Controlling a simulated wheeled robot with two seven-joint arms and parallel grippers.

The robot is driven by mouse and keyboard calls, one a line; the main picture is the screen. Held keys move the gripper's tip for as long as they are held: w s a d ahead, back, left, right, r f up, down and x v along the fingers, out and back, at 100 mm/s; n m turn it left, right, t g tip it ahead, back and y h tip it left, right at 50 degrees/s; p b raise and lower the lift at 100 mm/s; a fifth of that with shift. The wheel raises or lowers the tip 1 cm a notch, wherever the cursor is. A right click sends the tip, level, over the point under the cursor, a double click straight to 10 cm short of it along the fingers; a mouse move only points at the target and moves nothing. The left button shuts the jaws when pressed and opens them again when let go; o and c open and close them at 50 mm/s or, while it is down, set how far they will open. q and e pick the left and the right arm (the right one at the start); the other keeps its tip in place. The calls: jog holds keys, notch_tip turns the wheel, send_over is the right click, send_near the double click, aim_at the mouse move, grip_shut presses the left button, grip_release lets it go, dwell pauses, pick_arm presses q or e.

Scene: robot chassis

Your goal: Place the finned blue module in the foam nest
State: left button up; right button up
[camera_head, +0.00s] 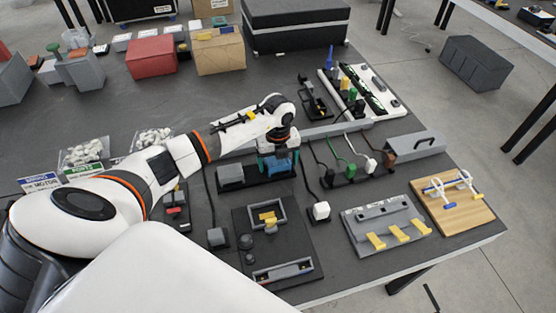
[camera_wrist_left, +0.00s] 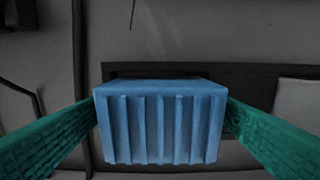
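The finned blue module (camera_wrist_left: 160,125) fills the middle of the left wrist view, its ribbed face towards the camera. My left gripper's teal fingers press against its two sides. In the head view the left gripper (camera_head: 278,158) points down over a dark tray (camera_head: 262,181), with a bit of the blue module (camera_head: 268,166) showing under it. In the wrist view a dark frame with a recess (camera_wrist_left: 250,82) lies behind the module. The module hides part of it, and I cannot tell whether they touch. I cannot tell for sure which dark part is the foam nest. My right gripper is not in view.
A grey block (camera_head: 230,175) sits left of the module. Plugs with cables (camera_head: 350,165) stand to the right. A dark board with a grey square frame (camera_head: 264,214) lies in front. A grey fixture with yellow tabs (camera_head: 385,222) and a wooden board (camera_head: 452,205) are at the right.

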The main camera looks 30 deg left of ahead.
pick_arm(q)
notch_tip(320, 180, up, 12)
jog(key=b, duration=0.1)
jog(key=shift+r, duration=0.15)
dwell(0.4)
dwell(0.5)
